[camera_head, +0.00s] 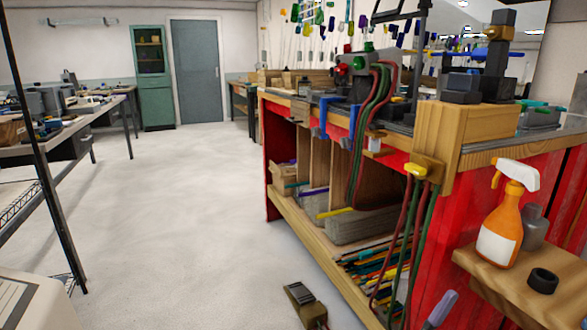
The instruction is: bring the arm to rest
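Neither of my grippers shows in the head view, and no arm of mine can be made out. Many coloured glass rods (378,268) lie in a bundle on the lower shelf of the red workbench (281,160). More rods and tools stand and hang above the bench top, too small to tell apart.
An orange spray bottle (500,232) and a black ring (543,281) stand on a wooden side shelf at right. Red and green hoses (405,245) hang down the bench front. A boxy pedal-like thing (302,302) lies on the floor.

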